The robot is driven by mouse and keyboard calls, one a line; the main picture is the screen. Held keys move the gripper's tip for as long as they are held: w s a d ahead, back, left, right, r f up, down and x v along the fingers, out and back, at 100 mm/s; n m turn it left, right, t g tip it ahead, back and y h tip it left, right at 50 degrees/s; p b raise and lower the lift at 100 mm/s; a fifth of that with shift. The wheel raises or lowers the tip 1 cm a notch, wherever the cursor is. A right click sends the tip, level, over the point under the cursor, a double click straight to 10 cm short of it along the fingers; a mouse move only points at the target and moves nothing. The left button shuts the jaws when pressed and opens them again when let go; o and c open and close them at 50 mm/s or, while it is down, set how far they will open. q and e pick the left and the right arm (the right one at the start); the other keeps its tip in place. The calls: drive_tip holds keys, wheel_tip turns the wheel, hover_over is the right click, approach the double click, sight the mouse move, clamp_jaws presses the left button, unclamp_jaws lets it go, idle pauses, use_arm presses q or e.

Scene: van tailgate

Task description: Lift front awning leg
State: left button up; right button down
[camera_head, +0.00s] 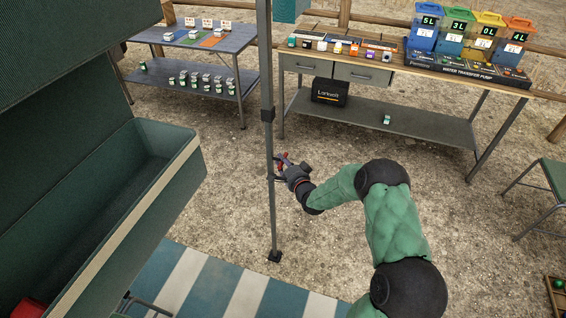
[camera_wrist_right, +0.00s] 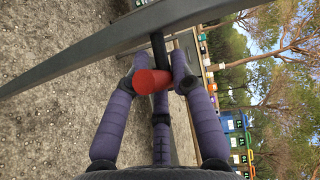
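The front awning leg (camera_head: 267,118) is a slim grey upright pole with a dark collar partway up and a small dark foot (camera_head: 275,256) at the ground. My right gripper (camera_head: 281,168) is at its lower half, on the pole's right side. In the right wrist view the leg (camera_wrist_right: 95,50) crosses the top as a curved grey bar. A red-ended handle (camera_wrist_right: 152,81) on a dark stem joins it. My right gripper's fingers (camera_wrist_right: 159,70) bend in closely around this handle and appear shut on it; exact contact is partly hidden. My left gripper is out of view.
A green open-fronted awning box or van panel (camera_head: 150,215) fills the left. A striped mat (camera_head: 215,283) lies below. A bench (camera_head: 350,68) with bins and a smaller table (camera_head: 205,42) stand behind. A green stool (camera_head: 552,178) is at right. Gravel ground is clear around the leg.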

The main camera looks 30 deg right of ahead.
wheel_tip(320, 180, up, 13)
drive_tip(key=p, duration=0.6)
drive_tip(key=shift+w+d, duration=0.1)
drive_tip(key=shift+d, duration=0.05)
drive_tip(key=c, duration=1.3)
unclamp_jaws()
drive_tip(key=shift+r, duration=0.1)
drive_tip(key=s, duration=0.4)
drive_tip(key=s+a, duration=0.1)
drive_tip(key=s, duration=0.7)
drive_tip(key=shift+a+r, duration=0.15)
drive_tip(key=shift+r, duration=0.25)
